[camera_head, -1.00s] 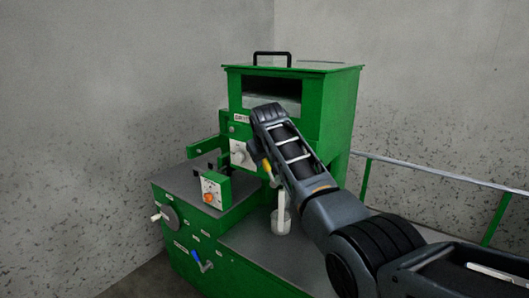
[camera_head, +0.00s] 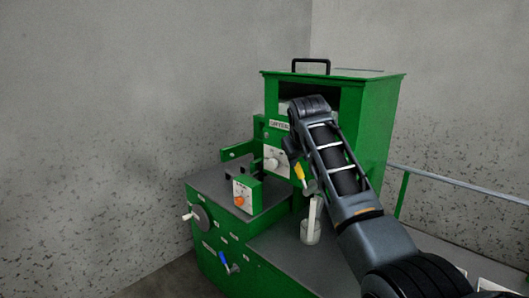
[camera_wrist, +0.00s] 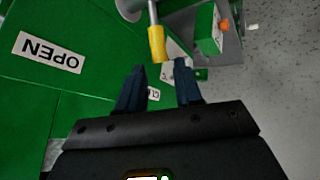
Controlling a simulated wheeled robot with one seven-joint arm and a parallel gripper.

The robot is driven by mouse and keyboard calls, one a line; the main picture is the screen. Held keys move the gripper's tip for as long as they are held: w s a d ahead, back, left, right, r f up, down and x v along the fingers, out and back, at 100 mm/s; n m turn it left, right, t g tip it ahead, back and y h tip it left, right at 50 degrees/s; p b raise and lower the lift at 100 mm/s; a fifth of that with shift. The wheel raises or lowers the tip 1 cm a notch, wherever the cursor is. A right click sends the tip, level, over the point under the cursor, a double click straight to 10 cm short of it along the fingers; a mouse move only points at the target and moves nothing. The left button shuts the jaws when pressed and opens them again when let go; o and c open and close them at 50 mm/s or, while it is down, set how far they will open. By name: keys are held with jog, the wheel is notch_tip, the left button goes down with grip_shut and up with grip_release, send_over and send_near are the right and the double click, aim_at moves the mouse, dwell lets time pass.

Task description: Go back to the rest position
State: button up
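My gripper (camera_wrist: 160,70) has its two dark fingers apart in the wrist view, with nothing between them. A yellow-ended lever (camera_wrist: 156,42) with a grey rod is just beyond the fingertips, apart from them. In the head view, my arm reaches from the lower right to the front of a green machine (camera_head: 374,120). The wrist covers part of the machine's upper opening. The yellow lever (camera_head: 299,172) shows just below my gripper, whose fingers are hard to make out there.
A small green box with an orange knob (camera_head: 240,200) stands on the machine's lower deck. A white cylinder (camera_head: 311,233) stands on the deck below my arm. A blue lever (camera_head: 223,259) is on the front. A rail (camera_head: 460,187) runs at right; grey walls stand behind.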

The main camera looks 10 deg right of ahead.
jog(key=s+a+f+t, duration=0.1)
jog(key=s+f, duration=0.3)
jog(key=f, duration=0.3)
jog(key=s+f+y, duration=0.1)
jog(key=s+f, duration=0.3)
jog(key=f, duration=0.3)
jog(key=s+a+f+t, duration=0.1)
jog(key=s+f, duration=0.3)
jog(key=f, duration=0.3)
jog(key=s+f+t, duration=0.1)
jog(key=s+f, duration=0.4)
jog(key=s, duration=0.5)
jog(key=s+f, duration=0.5)
jog(key=s, duration=0.4)
jog(key=s+r+m+t+y, duration=0.1)
jog(key=s+r+t, duration=0.15)
jog(key=s, duration=1.85)
jog(key=s+r+m+t, duration=0.1)
jog(key=s+r, duration=1.5)
jog(key=r, duration=0.1)
jog(key=shift+s+d, duration=0.3)
jog(key=shift+d, duration=0.1)
